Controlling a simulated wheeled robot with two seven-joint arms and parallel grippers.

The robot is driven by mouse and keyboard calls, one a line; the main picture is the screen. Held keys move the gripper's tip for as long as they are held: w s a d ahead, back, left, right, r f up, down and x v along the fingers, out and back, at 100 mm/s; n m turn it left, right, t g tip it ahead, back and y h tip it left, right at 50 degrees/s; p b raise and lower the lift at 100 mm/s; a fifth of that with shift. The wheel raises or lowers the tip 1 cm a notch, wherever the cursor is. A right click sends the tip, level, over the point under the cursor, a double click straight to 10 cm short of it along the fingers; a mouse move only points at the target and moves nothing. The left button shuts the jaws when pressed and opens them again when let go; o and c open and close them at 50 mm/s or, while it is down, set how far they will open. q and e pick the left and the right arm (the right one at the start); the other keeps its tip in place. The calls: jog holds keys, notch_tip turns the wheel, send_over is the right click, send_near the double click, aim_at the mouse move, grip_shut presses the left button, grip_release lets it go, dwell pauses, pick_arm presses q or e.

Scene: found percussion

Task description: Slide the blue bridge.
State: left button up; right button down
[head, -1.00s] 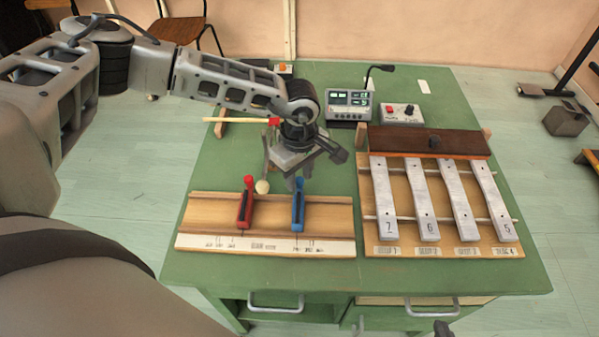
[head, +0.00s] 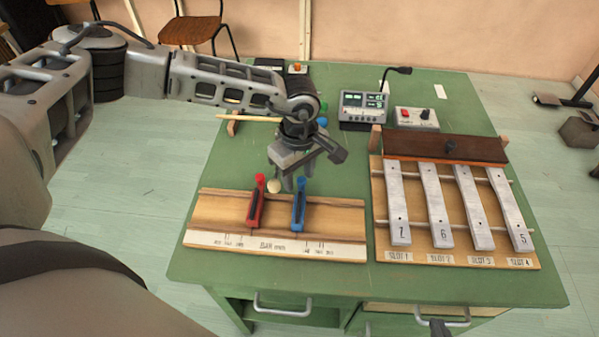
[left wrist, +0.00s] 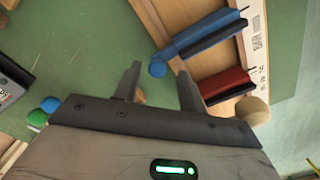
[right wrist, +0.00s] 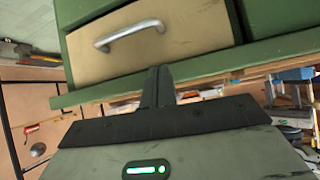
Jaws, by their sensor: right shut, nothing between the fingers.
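The blue bridge (head: 299,204) stands on the right half of a wooden board with a printed scale (head: 232,211). The red bridge (head: 256,204) stands to its left on the same board. My left gripper (head: 293,183) hangs over the board's far edge, just behind the blue bridge. In the left wrist view its fingers (left wrist: 158,88) are apart with nothing held between them, and the blue bridge (left wrist: 205,34) lies beyond the fingertips. My right gripper (right wrist: 158,86) is shut and empty near the table's front drawer; only its tip (head: 439,328) shows at the bottom of the head view.
A round pale mallet head (head: 274,186) lies close behind the board, beside my left gripper. A rack of numbered metal bars (head: 436,205) stands to the right. A display unit (head: 363,107) and a button box (head: 416,118) stand behind. Drawer handles (head: 283,309) jut from the table front.

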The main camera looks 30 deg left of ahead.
pick_arm(q)
jog(key=shift+r, duration=0.2)
notch_tip(320, 180, up, 16)
jog(key=b, duration=0.2)
jog(key=shift+f, duration=0.2)
pick_arm(e)
jog(key=shift+w+f, duration=0.1)
jog(key=shift+f, duration=0.35)
